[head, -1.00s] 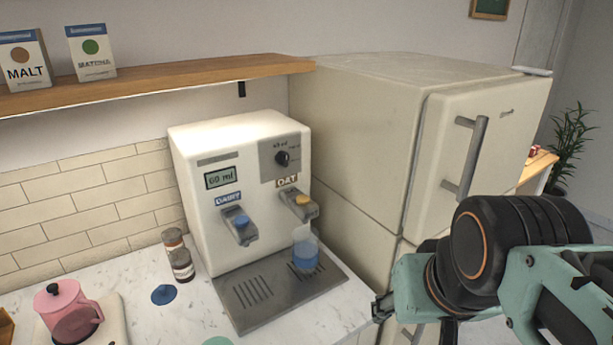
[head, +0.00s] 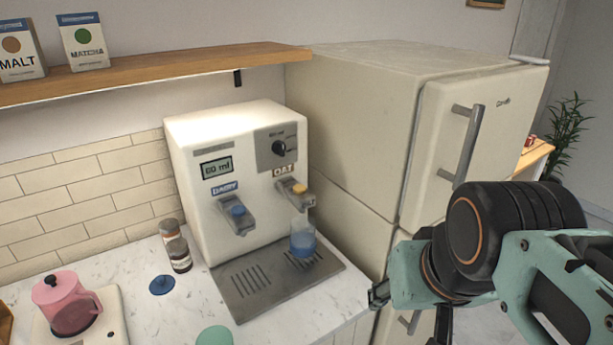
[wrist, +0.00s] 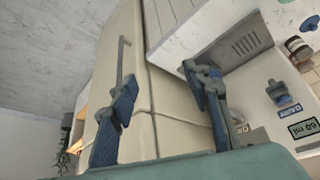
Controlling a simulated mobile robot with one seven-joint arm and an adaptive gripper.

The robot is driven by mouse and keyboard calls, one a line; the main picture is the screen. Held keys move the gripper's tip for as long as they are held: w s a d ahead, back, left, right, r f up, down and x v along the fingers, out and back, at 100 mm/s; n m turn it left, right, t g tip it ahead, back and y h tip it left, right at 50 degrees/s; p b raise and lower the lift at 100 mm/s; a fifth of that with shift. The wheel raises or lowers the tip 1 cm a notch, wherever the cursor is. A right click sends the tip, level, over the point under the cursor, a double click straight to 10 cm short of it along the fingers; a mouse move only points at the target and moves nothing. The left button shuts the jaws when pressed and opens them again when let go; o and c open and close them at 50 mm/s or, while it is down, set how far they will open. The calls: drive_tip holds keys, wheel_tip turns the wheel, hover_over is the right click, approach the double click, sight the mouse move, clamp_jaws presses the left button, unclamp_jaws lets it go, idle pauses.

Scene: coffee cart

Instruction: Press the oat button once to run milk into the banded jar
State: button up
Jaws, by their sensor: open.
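The white milk dispenser (head: 190,150) stands on the counter, its display reading 60 ml. The yellow oat button (head: 299,188) sits on the right spout under the OAT label. The banded jar (head: 302,224), clear with a blue band, stands upright on the drip tray (head: 240,306) below that spout. My gripper (head: 378,294) is right of the dispenser and apart from it, in front of the fridge; its fingers barely show in the head view. In the wrist view my gripper (wrist: 160,108) is open and empty. The oat button and jar cannot be made out there.
The blue dairy button (head: 237,211) is on the left spout. The fridge (head: 365,130) stands close on the right. A shelf (head: 150,72) runs above.

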drive_tip(key=shift+c, duration=0.4)
clamp_jaws()
idle(1.4)
